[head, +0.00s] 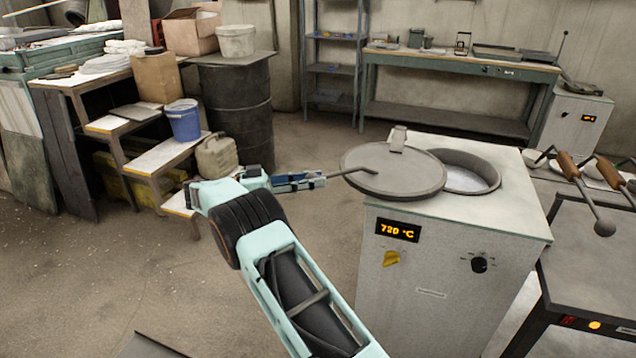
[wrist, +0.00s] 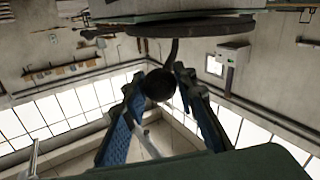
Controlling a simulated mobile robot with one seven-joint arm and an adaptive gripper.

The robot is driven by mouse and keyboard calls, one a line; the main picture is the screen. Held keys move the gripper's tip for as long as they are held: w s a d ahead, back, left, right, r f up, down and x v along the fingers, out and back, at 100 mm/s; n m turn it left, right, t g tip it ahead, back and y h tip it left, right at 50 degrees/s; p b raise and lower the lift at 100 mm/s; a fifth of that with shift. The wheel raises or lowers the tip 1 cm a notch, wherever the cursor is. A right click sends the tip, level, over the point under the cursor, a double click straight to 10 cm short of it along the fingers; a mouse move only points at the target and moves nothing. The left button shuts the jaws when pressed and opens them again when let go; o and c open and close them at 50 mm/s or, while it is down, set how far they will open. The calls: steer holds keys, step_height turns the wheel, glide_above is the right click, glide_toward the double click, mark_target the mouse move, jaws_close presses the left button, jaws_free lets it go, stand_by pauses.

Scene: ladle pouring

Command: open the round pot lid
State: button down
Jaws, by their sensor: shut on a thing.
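The round pot lid (head: 385,172) is a flat grey disc on top of the grey furnace (head: 455,270). It lies swung to the left, partly over the top's left edge, and looks level. The round pot opening (head: 468,178) shows to its right, mostly uncovered, with a pale, bright surface inside. A thin handle (head: 345,172) sticks out left from the lid. My gripper (head: 318,180) is shut on this handle at its outer end. In the wrist view the handle's dark ball end (wrist: 158,85) sits between my fingers, with the lid's edge (wrist: 190,28) beyond.
A dark bench (head: 610,250) with wooden-handled ladles (head: 590,175) stands right of the furnace. Steps with a blue bucket (head: 183,122), a jerrycan (head: 217,156) and a black drum (head: 238,110) stand at the left. The floor between the steps and furnace is clear.

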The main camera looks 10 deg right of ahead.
steer(key=shift+w+a, duration=0.2)
steer(key=shift+w, duration=0.05)
stand_by(0.3)
steer(key=c, duration=1.5)
jaws_free()
steer(key=shift+c, duration=0.2)
step_height(320, 180, up, 10)
steer(key=shift+r, duration=0.1)
steer(key=shift+c, duration=0.2)
